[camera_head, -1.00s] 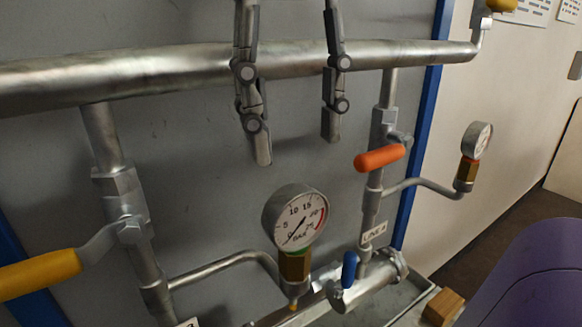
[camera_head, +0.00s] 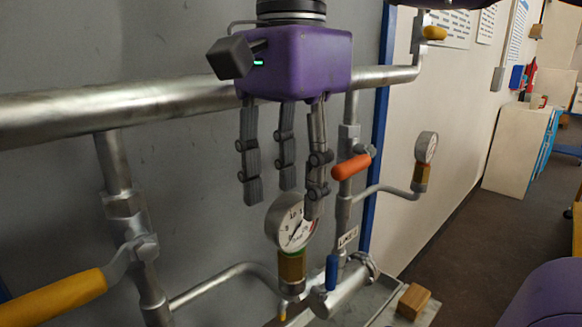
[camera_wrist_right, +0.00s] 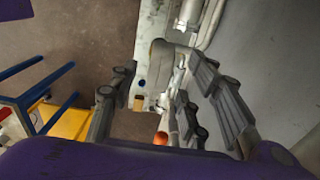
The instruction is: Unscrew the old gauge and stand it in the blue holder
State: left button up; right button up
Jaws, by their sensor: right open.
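A round white-faced gauge (camera_head: 287,222) stands upright on a brass and green fitting (camera_head: 291,268) at the end of a bent pipe. A second gauge (camera_head: 427,147) stands on a similar fitting farther right. I cannot tell from looks which is the old one. My right gripper (camera_head: 284,200) hangs fingers-down above the nearer gauge, open and empty; one finger overlaps the gauge's upper right edge in the head view. Its spread fingers also show in the right wrist view (camera_wrist_right: 158,105). I cannot make out the blue holder. My left gripper is out of view.
A thick horizontal pipe (camera_head: 150,103) runs behind my gripper. A yellow lever (camera_head: 60,297), an orange lever (camera_head: 352,167) and a blue lever (camera_head: 332,272) stick out around the gauge. A wooden block (camera_head: 413,301) sits at lower right. Floor is open at right.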

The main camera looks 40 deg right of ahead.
aim_at(289, 228)
jog(key=f, duration=0.6)
jog(key=shift+a, duration=0.2)
jog(key=shift+r, duration=0.1)
grip_shut()
